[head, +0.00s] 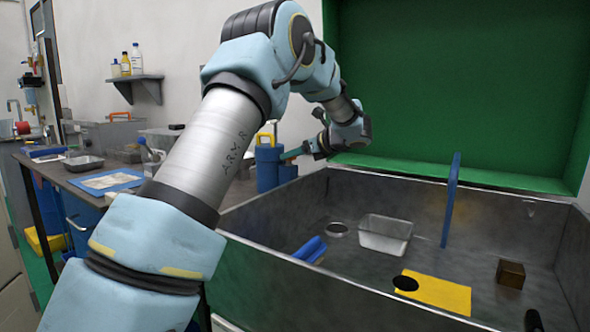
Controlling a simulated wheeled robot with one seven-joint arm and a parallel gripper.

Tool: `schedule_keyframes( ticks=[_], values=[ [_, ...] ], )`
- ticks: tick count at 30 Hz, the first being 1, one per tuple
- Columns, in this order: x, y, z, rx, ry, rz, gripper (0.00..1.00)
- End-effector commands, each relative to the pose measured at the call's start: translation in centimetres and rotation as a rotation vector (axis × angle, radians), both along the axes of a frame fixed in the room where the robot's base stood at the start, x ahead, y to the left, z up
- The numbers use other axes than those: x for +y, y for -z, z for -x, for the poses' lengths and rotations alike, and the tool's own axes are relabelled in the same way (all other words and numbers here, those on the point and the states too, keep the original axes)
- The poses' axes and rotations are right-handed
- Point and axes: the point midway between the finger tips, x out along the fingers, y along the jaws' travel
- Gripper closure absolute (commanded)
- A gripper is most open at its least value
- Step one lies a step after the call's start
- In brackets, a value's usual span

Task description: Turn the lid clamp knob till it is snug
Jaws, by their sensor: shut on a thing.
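My gripper (297,152) is at the end of my arm, at the far left corner of the grey metal basin. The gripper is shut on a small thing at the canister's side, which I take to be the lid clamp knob. The knob itself is hidden by the fingers or too small to make out, so I cannot tell its turn or how snug the lid sits.
The basin (245,232) holds a clear tray (385,238), a yellow plate (440,293), a brown block (511,272) and a blue upright panel (450,200). A cluttered bench (75,172) stands left. A green panel (460,80) rises behind the basin.

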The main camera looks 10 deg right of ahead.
Motion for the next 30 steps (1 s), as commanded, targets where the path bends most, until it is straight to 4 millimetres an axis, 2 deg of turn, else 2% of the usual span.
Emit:
schedule_keyframes(
  ticks=[1, 18, 30],
  values=[
    [0.2, 0.9, 0.1, -0.004, 0.038, 0.003, 1.00],
    [1.2, 0.4, 0.4, -0.002, 0.514, 0.000, 1.00],
    [1.4, 0.1, 0.4, 0.001, 0.678, 0.001, 1.00]
  ],
)
